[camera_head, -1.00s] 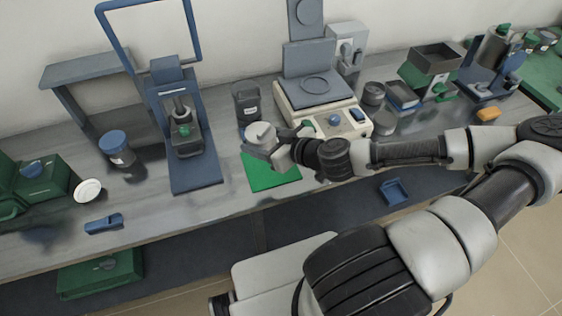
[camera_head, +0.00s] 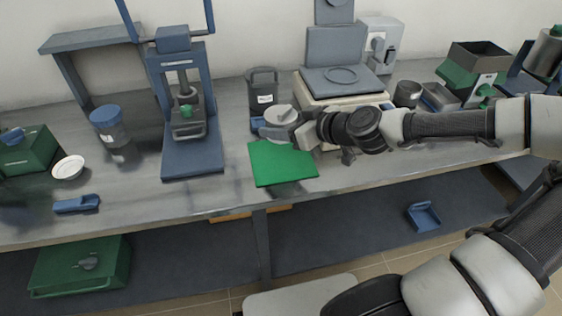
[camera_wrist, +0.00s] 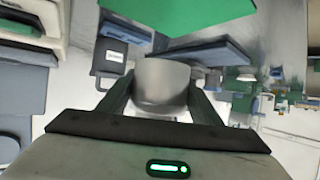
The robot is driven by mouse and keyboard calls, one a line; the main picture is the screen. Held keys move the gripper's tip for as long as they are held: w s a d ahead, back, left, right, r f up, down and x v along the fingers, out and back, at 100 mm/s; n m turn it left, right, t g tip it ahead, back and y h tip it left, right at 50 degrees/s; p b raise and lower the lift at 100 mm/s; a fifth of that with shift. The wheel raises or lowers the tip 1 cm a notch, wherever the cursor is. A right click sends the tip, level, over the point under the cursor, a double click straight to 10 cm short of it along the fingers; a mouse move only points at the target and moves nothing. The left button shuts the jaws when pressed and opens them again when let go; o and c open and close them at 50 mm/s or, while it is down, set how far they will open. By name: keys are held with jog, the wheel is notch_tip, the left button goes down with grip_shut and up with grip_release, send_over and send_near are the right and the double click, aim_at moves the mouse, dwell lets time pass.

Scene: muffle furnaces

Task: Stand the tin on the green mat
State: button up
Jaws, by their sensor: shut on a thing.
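The tin (camera_head: 281,115) is a short grey cylinder with a pale top. My gripper (camera_head: 278,129) is shut on it. In the wrist view the grey tin (camera_wrist: 162,82) sits between the two dark fingers of my gripper (camera_wrist: 162,100). The green mat (camera_head: 283,164) lies flat and bare on the bench near its front edge. In the head view the tin appears just beyond the mat's back edge; its exact height above the bench is hard to tell. The mat (camera_wrist: 190,12) also shows at the top of the wrist view.
A dark canister (camera_head: 263,90) stands behind the tin. A balance (camera_head: 335,82) is behind my arm to the right, and a blue press (camera_head: 192,155) stands left of the mat. A blue-lidded jar (camera_head: 109,126) and white dish (camera_head: 69,168) are farther left.

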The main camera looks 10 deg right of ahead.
aim_at(282, 158)
notch_tip(282, 158, down, 8)
jog(key=shift+f+b, duration=0.15)
jog(key=shift+b, duration=1)
jog(key=shift+f, duration=0.1)
jog(key=o, duration=1.2)
jog(key=shift+f, duration=0.1)
jog(key=shift+c, duration=0.2)
jog(key=shift+s+d+r, duration=0.15)
jog(key=shift+r, duration=0.15)
jog(key=p+v, duration=0.3)
jog(key=v, duration=0.7)
jog(key=shift+s+d+r, duration=0.1)
jog(key=shift+s+r, duration=0.05)
jog(key=shift+s, duration=0.1)
jog(key=shift+s+d+r, duration=0.15)
jog(key=shift+s+d, duration=0.05)
jog(key=shift+s, duration=0.2)
jog(key=shift+p, duration=0.3)
